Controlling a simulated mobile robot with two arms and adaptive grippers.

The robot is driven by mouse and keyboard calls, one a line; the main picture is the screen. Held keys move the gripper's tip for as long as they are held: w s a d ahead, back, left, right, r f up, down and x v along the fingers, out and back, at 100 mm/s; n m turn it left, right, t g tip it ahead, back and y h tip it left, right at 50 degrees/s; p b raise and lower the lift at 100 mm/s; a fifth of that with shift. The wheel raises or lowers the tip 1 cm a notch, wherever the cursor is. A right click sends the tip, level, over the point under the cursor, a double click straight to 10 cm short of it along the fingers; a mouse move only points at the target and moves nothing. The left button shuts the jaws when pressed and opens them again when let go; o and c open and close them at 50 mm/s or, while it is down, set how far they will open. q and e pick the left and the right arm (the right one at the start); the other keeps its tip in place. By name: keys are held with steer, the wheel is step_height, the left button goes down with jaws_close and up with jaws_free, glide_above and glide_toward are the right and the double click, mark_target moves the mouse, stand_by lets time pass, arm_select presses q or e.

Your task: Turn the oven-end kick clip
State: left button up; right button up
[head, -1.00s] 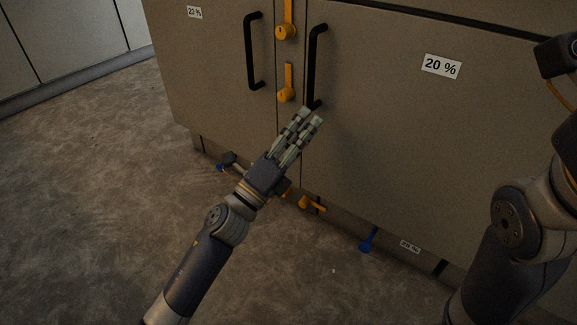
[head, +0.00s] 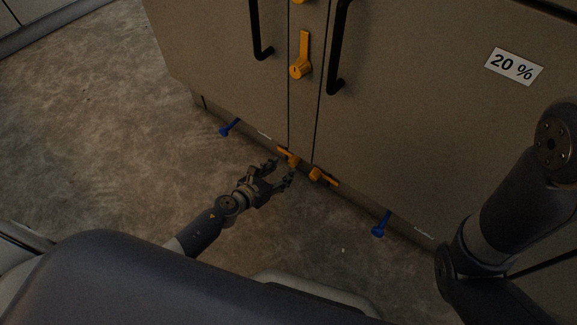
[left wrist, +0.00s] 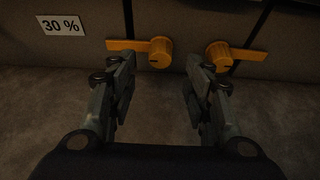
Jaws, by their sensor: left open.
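Two yellow kick clips sit low on the kick board of the cabinet. The left clip (head: 291,159) has its lever pointing left, and it also shows in the left wrist view (left wrist: 158,52). The right clip (head: 317,174) has its lever pointing right, and it also shows in the left wrist view (left wrist: 220,55). I cannot tell which one is the oven-end clip. My left gripper (head: 284,171) is open and empty, low near the floor just in front of the clips. In the left wrist view the left clip shows between and beyond its fingertips (left wrist: 162,70). My right gripper is out of view.
Blue levers stick out at the cabinet's foot, left (head: 229,127) and right (head: 379,224). A yellow latch (head: 301,66) and black handles (head: 338,50) are higher up. A "30 %" label (left wrist: 61,25) shows left of the clips. Open floor (head: 110,130) lies to the left.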

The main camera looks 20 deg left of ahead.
mark_target(291, 164)
arm_select(q)
steer(key=b+x, duration=0.1)
steer(key=x, duration=0.3)
steer(key=shift+w+d+f, duration=0.1)
steer(key=shift+w, duration=0.25)
jaws_close()
